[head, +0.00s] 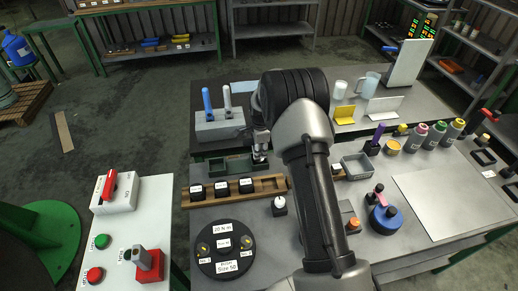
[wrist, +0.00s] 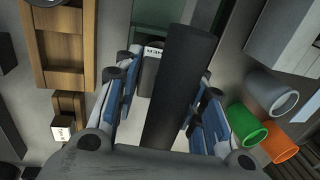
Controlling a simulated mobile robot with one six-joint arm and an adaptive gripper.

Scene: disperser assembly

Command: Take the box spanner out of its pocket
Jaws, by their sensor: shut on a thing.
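The box spanner (wrist: 178,85) shows in the wrist view as a long dark grey cylinder. It runs between the two blue-padded fingers of my gripper (wrist: 165,105), which is shut on it. A small block with a white label (wrist: 152,52) lies behind the cylinder; this may be its pocket, and I cannot tell whether the spanner's end is still inside. In the head view my gripper (head: 261,142) points down by the right end of the green tray (head: 222,167). My arm hides most of the spanner there.
A wooden rack (head: 270,185) with black labelled blocks stands in front of the gripper. A grey block (head: 218,130) with blue and white tools stands behind it. In the wrist view, green (wrist: 245,125) and orange (wrist: 287,142) tubes lie to the right.

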